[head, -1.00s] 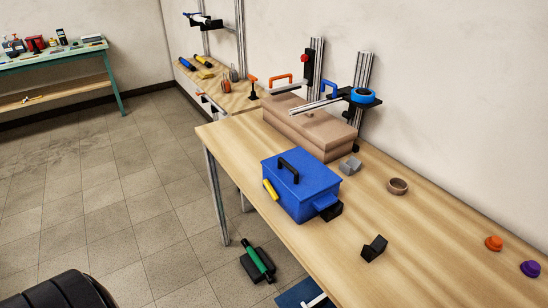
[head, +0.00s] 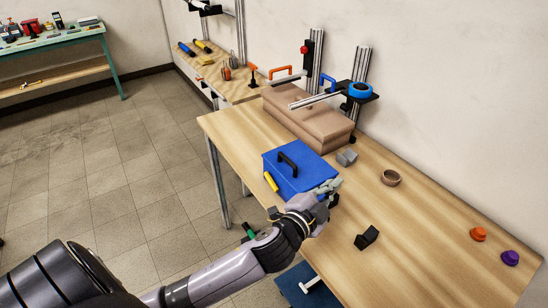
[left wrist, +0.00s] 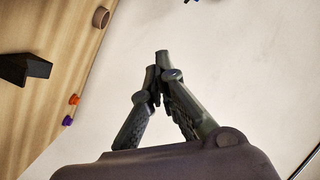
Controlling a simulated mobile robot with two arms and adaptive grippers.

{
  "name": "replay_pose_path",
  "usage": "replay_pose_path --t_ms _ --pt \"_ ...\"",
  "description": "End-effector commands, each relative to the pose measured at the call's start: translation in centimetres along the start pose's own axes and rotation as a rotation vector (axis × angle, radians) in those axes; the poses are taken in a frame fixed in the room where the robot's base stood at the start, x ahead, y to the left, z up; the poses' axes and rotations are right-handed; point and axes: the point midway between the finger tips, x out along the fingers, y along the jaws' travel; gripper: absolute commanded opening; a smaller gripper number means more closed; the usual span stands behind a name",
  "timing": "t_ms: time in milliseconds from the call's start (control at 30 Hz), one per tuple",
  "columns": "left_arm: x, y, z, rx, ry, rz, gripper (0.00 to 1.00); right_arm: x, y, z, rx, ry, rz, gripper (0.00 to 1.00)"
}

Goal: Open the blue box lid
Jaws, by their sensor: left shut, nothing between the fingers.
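The blue box (head: 298,170) stands on the wooden table with its lid down and a black handle (head: 288,163) on top. A yellow piece (head: 270,181) shows on its left side. My left gripper (head: 334,186) is at the box's front right corner, shut and empty; I cannot tell whether it touches the box. My gripper and wrist hide part of that corner. In the left wrist view the fingers (left wrist: 159,62) meet at their tips against the pale wall, and the box is out of that view. My right gripper is not in view.
A brown box (head: 312,122) and a stand holding a blue ring (head: 360,90) are behind. A grey block (head: 346,157), a brown ring (head: 390,178), a black block (head: 366,237), an orange knob (head: 478,234) and a purple knob (head: 510,258) lie on the table (head: 430,250).

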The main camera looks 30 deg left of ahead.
Motion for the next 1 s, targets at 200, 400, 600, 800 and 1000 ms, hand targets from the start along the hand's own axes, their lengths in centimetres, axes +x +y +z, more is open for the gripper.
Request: replay_pose_path --t_ms 200,400,600,800,1000 --pt "3.1 -3.2 -11.3 0.506 0.527 -0.12 0.0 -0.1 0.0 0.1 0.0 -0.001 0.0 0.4" --pt "3.2 -0.7 -14.2 1.116 0.957 -0.037 0.0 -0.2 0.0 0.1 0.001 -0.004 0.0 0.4" --pt "4.5 -1.3 -4.9 1.716 1.148 0.325 0.0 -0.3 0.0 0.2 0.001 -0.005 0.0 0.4" --pt "4.3 -9.5 7.7 2.061 1.065 0.84 0.0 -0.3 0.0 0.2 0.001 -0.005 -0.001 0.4" --pt "2.3 -16.0 13.9 2.133 0.945 1.156 0.0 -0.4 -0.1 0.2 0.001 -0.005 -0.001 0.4"
